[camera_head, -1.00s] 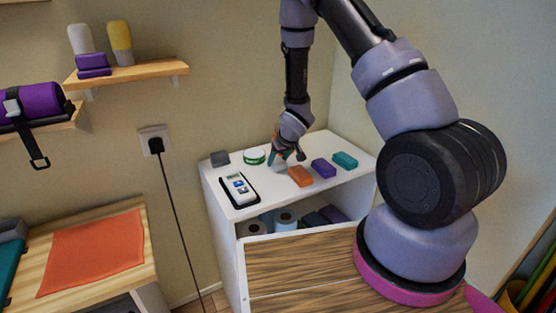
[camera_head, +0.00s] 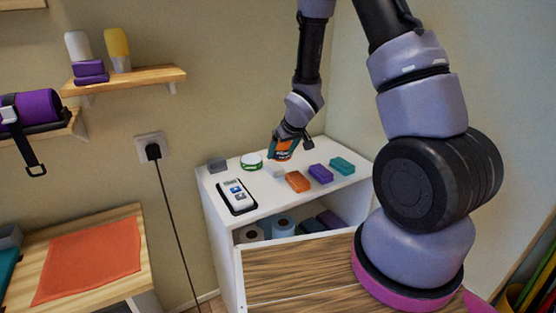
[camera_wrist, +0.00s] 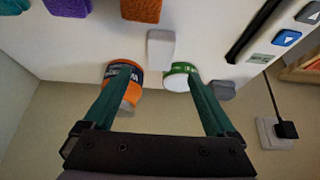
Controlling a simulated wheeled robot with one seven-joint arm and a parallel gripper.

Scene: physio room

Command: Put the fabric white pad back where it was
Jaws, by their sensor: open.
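The small white pad (camera_head: 279,172) lies on the white cabinet top (camera_head: 252,205), between the green-and-white roll and the orange block. In the wrist view the pad (camera_wrist: 160,48) lies flat just beyond the fingertips, with nothing gripping it. My gripper (camera_head: 285,152) is above and slightly behind the pad, apart from it. The wrist view shows its two teal fingers (camera_wrist: 157,88) spread wide and empty.
On the top stand a green-and-white roll (camera_head: 251,161), an orange-and-dark tin (camera_wrist: 123,72), a grey block (camera_head: 217,165), a black-and-white device (camera_head: 236,197), and orange (camera_head: 297,181), purple (camera_head: 321,173) and teal (camera_head: 342,165) blocks. The wall is close behind.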

